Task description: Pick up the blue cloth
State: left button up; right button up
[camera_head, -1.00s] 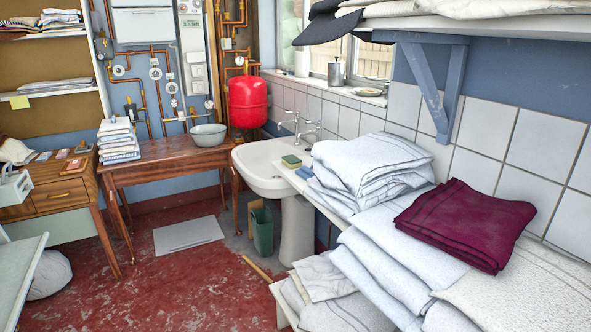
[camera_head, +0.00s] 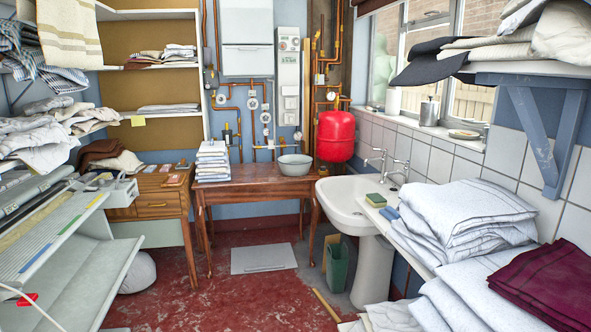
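A small blue folded item (camera_head: 390,212), which looks like a cloth, lies on the white surface at the sink's right side. It is beside a green and yellow sponge (camera_head: 376,200) and against the stack of folded pale towels (camera_head: 465,215). Its right part is partly hidden by the towels. Neither of my grippers shows in the head view.
The white sink (camera_head: 345,200) stands on a pedestal with a green bin (camera_head: 338,268) beside it. A wooden table (camera_head: 255,185) is at the back. The ironer (camera_head: 75,262) fills the left. Red floor (camera_head: 240,305) between is mostly open.

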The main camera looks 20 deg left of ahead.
aim_at(389, 213)
jog(key=i+z, duration=0.1)
jog(key=z, duration=0.4)
jog(key=i+j+z, duration=0.2)
jog(key=j, duration=0.15)
jog(key=i+j+z, duration=0.2)
jog(key=j, duration=0.15)
jog(key=i+j+z, duration=0.2)
jog(key=j, duration=0.15)
jog(key=j+z, duration=0.2)
jog(key=j, duration=0.2)
